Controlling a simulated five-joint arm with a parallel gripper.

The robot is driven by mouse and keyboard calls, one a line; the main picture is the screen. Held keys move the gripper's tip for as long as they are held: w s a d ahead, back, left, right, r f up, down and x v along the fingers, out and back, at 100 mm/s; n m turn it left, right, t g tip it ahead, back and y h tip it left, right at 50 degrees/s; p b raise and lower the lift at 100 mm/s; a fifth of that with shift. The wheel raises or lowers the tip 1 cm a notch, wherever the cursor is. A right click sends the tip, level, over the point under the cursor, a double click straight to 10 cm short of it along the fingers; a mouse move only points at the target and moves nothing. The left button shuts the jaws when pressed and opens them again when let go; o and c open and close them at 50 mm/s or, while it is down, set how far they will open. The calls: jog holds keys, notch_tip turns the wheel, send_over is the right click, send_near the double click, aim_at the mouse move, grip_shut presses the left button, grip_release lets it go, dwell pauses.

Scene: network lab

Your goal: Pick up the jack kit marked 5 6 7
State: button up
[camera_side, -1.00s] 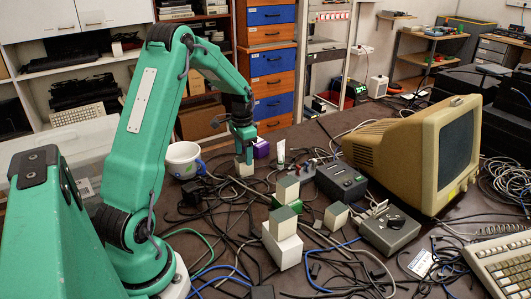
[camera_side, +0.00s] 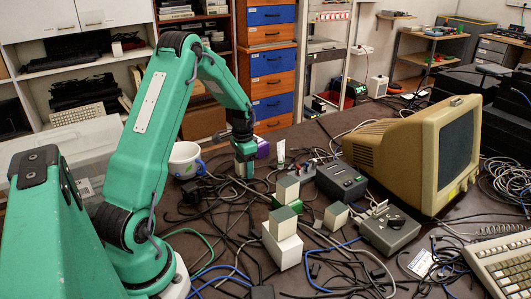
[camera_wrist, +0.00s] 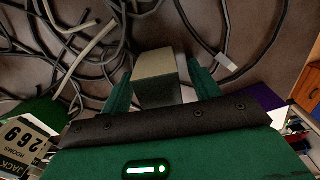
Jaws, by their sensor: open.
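My gripper (camera_side: 244,166) is low over the table, near the white mug. In the wrist view its two green fingers (camera_wrist: 161,84) stand open on either side of a small block (camera_wrist: 153,64) with a beige face and a dark grey face. No marking on this block is legible. In the side view similar pale blocks with grey tops stand right of my gripper: one on a green box (camera_side: 286,189), one alone (camera_side: 336,215), one on a white box (camera_side: 282,223). No 5 6 7 is readable.
A white mug (camera_side: 184,160) stands left of my gripper. A purple box (camera_side: 262,148) is close behind it. Loose cables cover much of the dark table. A grey device (camera_side: 341,182), another grey box (camera_side: 389,230) and a beige monitor (camera_side: 400,150) stand to the right.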

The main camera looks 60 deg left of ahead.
jog(key=c, duration=1.1)
jog(key=shift+r, duration=0.15)
jog(key=shift+r, duration=0.55)
jog(key=r, duration=0.3)
jog(key=shift+d+r, duration=0.1)
jog(key=shift+d, duration=0.1)
jog(key=d+r, duration=0.2)
jog(key=d, duration=0.1)
jog(key=d+r, duration=0.2)
jog(key=d, duration=0.2)
jog(key=w+d+r, duration=0.1)
jog(key=d+r, duration=0.1)
jog(key=d, duration=0.2)
jog(key=shift+d+r, duration=0.15)
jog(key=shift+r, duration=0.1)
